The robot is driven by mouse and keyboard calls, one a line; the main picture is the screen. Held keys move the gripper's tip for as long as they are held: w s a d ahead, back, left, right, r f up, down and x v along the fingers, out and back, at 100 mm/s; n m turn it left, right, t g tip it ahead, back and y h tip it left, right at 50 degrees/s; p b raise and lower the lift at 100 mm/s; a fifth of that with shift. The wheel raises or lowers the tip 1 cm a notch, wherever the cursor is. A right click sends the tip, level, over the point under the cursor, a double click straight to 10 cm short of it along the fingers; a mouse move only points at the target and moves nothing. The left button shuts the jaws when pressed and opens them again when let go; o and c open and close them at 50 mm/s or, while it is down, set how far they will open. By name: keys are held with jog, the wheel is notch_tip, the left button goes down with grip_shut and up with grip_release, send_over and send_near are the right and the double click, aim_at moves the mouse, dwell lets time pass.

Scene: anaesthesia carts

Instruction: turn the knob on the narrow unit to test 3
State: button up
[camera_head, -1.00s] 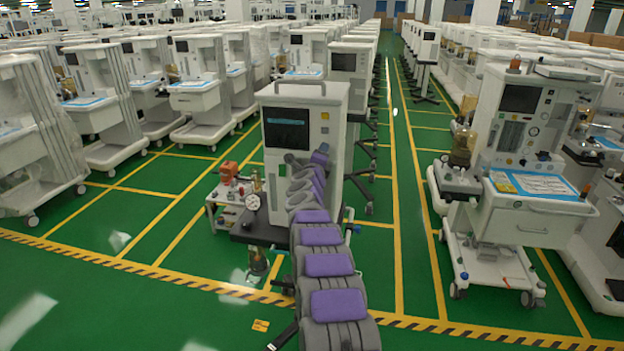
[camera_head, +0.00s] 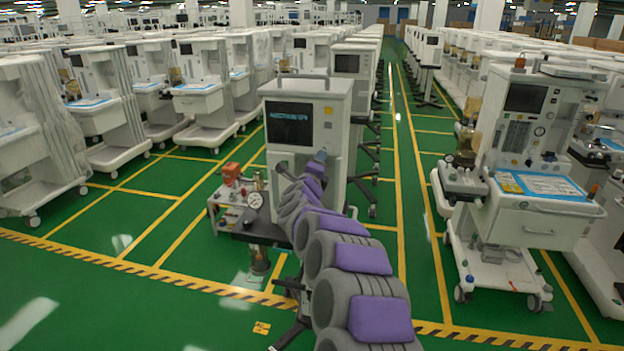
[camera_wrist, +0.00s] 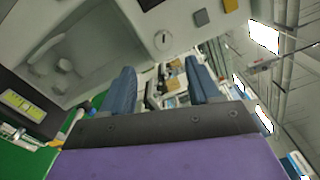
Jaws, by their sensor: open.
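The narrow unit (camera_head: 340,103) is a white upright cabinet with a dark lit screen (camera_head: 290,122) on its front. In the wrist view its pale front panel (camera_wrist: 125,45) fills the upper left. A small round fitting (camera_wrist: 161,40) with a dark mark on that panel may be the knob; its setting is not readable. My gripper (camera_head: 320,155) is in front of the unit's face below the screen. In the wrist view its two blue fingers (camera_wrist: 163,85) are apart with nothing between them, and the round fitting lies beyond the gap. I see no contact.
A recess (camera_wrist: 55,65) with pale fittings is left of the round fitting. A small trolley (camera_head: 215,203) with a red item (camera_head: 230,170) and a gauge (camera_head: 254,200) stand left of the unit. A larger anaesthesia cart (camera_head: 545,215) stands right, across a clear green aisle.

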jog(key=v, duration=0.7)
jog(key=shift+w+r, duration=0.1)
